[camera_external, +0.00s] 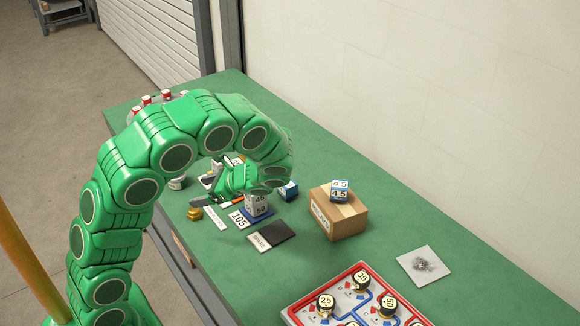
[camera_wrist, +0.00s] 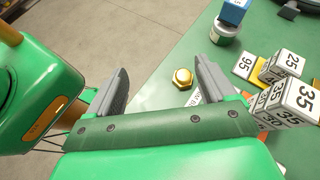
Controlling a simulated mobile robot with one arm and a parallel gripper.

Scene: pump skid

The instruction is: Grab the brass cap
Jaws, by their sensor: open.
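The brass cap (camera_external: 195,214) is a small gold, stepped piece on the green bench near its left edge. In the wrist view the brass cap (camera_wrist: 182,78) shows a hexagonal outline and lies between the lines of the two fingers, nearer the right one. My gripper (camera_external: 216,202) is open and empty, above the bench just right of the cap in the outside view. Its two grey fingers (camera_wrist: 165,85) are spread wide in the wrist view. Nothing hides the cap there.
Numbered blocks (camera_wrist: 290,95) stand close to the right finger. A jar with a blue block (camera_wrist: 224,30) is beyond. A cardboard box (camera_external: 340,214), a black pad (camera_external: 277,232) and a red-rimmed board (camera_external: 298,312) are on the bench (camera_external: 400,190). Its edge drops to the floor near the cap.

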